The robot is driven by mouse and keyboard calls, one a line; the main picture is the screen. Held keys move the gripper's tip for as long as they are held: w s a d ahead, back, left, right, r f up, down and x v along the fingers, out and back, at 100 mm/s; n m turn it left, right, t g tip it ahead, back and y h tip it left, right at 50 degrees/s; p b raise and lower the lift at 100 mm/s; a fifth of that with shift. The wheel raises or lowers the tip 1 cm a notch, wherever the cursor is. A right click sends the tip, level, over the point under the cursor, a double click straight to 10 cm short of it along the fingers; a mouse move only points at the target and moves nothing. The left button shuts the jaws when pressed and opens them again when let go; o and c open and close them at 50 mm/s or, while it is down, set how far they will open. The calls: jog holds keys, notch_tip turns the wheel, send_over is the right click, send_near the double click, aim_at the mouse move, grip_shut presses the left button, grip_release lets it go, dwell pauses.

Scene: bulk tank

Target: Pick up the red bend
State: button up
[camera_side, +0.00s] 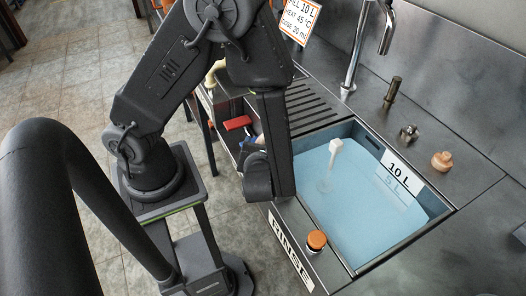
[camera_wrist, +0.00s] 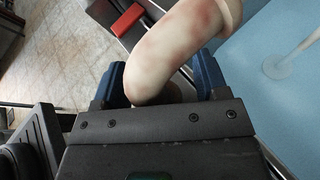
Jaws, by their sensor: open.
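A thick, curved cream bend with blotchy red patches (camera_wrist: 178,48) fills the upper middle of the wrist view. Its lower end lies between the two blue fingers of my gripper (camera_wrist: 162,80). The fingers are open, one on each side of it; I cannot tell whether either touches it. In the side view my gripper is mostly hidden behind my dark arm, with only a bit of blue showing beside the red block (camera_side: 238,122). The bend cannot be made out clearly there.
The sink of blue water (camera_side: 400,222) lies to the right, with a white stick-like thing (camera_side: 335,147) in it and a 10 L label (camera_side: 400,170). An orange-capped jar (camera_side: 316,240) stands on the front rim. A faucet (camera_side: 385,30) and small fittings line the back.

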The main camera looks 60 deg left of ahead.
jog(key=shift+w+a+f, duration=0.15)
jog(key=shift+a, duration=0.15)
jog(key=shift+c, duration=0.2)
jog(key=c, duration=1)
jog(key=shift+r, duration=5.05)
